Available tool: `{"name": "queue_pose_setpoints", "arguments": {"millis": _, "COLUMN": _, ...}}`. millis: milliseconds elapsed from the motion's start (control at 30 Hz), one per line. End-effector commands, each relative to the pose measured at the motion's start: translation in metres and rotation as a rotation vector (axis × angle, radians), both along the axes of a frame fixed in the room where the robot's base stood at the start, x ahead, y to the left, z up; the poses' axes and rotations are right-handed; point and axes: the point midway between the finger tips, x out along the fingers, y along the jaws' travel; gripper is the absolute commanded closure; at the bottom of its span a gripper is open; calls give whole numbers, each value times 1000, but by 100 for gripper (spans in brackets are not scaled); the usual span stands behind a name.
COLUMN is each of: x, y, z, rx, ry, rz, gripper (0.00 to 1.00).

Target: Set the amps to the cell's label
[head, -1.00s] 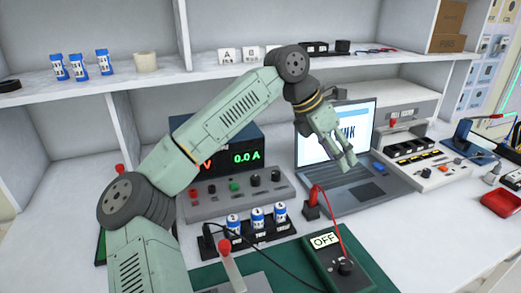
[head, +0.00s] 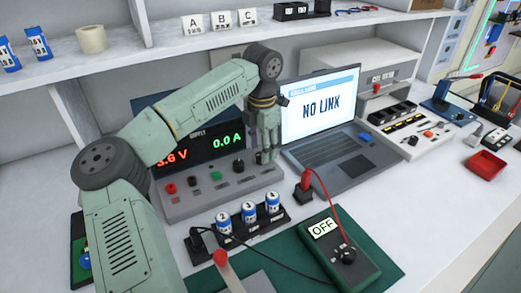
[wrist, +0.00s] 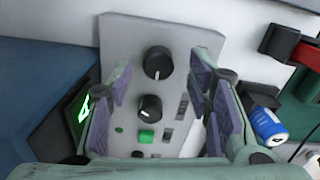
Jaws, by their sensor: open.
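The power supply (head: 215,133) shows a red voltage reading, partly hidden by my arm, and a green 0.0 A. Its grey control panel (head: 225,193) carries a green button (head: 216,176) and black knobs. My gripper (head: 267,158) is open and points down over the panel's right end. In the wrist view, a larger knob (wrist: 157,62) and a smaller knob (wrist: 149,106) lie between my open fingers (wrist: 161,80), with no visible grip on either. Three blue-and-white cells (head: 248,212) stand in a black holder; their label print is too small to read.
A laptop (head: 322,125) reading NO LINK stands right of the panel. In front are a meter (head: 340,255) reading OFF, a red plug (head: 305,181) and cables. A red-handled lever (head: 221,258) stands near the front.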

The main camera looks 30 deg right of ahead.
Motion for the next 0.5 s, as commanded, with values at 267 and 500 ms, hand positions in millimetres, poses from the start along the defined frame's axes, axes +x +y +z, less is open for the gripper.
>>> {"name": "queue_pose_setpoints", "arguments": {"millis": 267, "x": 1, "y": 0, "z": -22, "rx": -1, "ry": 0, "rz": 1, "gripper": 54}}
{"name": "queue_pose_setpoints", "arguments": {"millis": 500, "x": 1, "y": 0, "z": -23, "rx": -1, "ry": 0, "rz": 1, "gripper": 54}}
